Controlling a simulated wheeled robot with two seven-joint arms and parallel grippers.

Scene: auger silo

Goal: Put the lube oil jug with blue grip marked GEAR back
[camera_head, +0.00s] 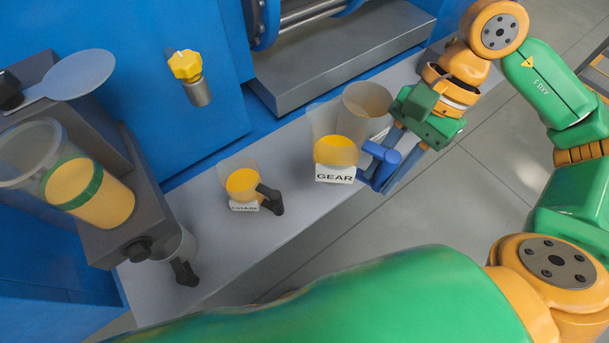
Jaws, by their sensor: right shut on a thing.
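The clear jug marked GEAR (336,151) holds yellow oil and has a white label and a blue grip (381,163) on its right side. It appears upright, over or on the grey ledge; I cannot tell whether its base touches. My right gripper (384,165) is shut on the blue grip, reaching in from the upper right. An empty clear container (368,104) stands just behind the GEAR jug, partly hidden by it and by the gripper. My left gripper is not in view.
A smaller jug with a dark grip (242,185) and yellow oil stands to the left on the grey ledge (225,245). Another dark-gripped jug (176,256) stands under a tank of yellow oil (95,195). A yellow-knobbed valve (186,66) projects from the blue machine.

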